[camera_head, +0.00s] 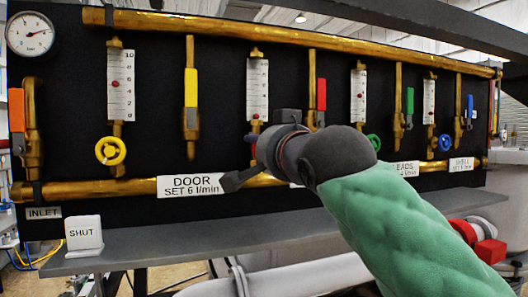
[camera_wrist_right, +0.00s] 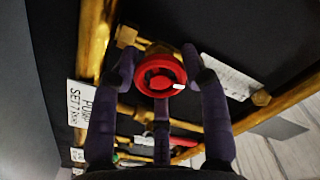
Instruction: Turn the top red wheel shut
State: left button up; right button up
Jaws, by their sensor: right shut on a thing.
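The red wheel (camera_wrist_right: 160,75) sits on a brass valve stem on the black panel. In the right wrist view it lies between the fingers of my right gripper (camera_wrist_right: 160,68), which is shut on its rim. A small white mark shows on the lower right of the wheel. In the head view my right gripper (camera_head: 258,152) reaches the panel at the second flow meter (camera_head: 257,88), and hides the wheel there. My left gripper is not in view.
Other wheels are yellow (camera_head: 110,151), green (camera_head: 373,143) and blue (camera_head: 444,143). A red lever (camera_head: 321,94) stands close to the right of my gripper, a yellow lever (camera_head: 190,88) to its left. A SHUT sign (camera_head: 84,235) stands on the grey ledge (camera_head: 190,242) below.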

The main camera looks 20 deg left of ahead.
jog(key=shift+a+f+m, duration=0.1)
jog(key=shift+f+m, duration=0.05)
jog(key=shift+m, duration=1.15)
jog(key=o, duration=1.2)
jog(key=shift+c, duration=0.2)
jog(key=v, duration=1.2)
